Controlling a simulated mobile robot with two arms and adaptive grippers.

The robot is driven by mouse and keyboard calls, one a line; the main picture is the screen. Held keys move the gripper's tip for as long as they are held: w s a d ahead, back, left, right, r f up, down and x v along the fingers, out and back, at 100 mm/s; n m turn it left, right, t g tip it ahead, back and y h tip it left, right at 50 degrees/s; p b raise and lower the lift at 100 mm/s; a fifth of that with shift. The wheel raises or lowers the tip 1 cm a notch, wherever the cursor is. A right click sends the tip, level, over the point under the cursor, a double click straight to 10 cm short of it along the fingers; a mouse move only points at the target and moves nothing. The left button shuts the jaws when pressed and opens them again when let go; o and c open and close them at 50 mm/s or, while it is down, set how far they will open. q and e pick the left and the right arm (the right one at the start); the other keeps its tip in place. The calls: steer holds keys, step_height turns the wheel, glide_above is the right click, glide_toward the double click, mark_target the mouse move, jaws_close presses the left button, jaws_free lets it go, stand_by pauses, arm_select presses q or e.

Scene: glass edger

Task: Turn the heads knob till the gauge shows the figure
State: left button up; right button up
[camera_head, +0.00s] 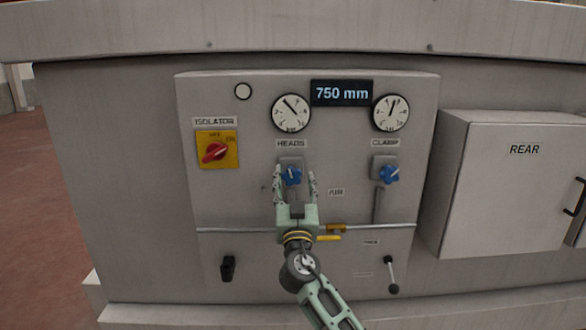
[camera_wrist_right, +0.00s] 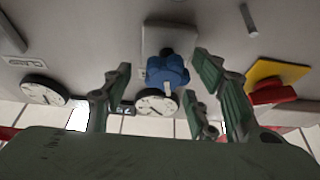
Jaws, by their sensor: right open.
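The blue heads knob (camera_head: 291,176) sits under the HEADS label on the grey panel. The heads gauge (camera_head: 291,113) is the round white dial above it, with its needle pointing to the upper left; its figures are too small to read surely. My right gripper (camera_head: 295,180) is open, its fingers on either side of the heads knob. In the right wrist view the blue knob (camera_wrist_right: 168,72) lies between the open fingers (camera_wrist_right: 160,85), with gaps visible, and a dial (camera_wrist_right: 156,103) shows behind it. I cannot tell if any finger touches it. My left gripper is not in view.
A display (camera_head: 342,93) reads "750 mm". To the right are the clamp gauge (camera_head: 391,112) and blue clamp knob (camera_head: 388,174). A red and yellow isolator switch (camera_head: 216,150) is at left. A yellow lever (camera_head: 328,238) sits close beside my right wrist. A REAR box (camera_head: 500,190) juts out at right.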

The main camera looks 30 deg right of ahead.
mark_target(294, 179)
steer(key=shift+p+x, duration=0.4)
steer(key=shift+x, duration=1.15)
steer(key=shift+w+f, duration=0.1)
steer(key=shift+c, duration=0.4)
steer(key=shift+a, duration=0.1)
steer(key=c, duration=1)
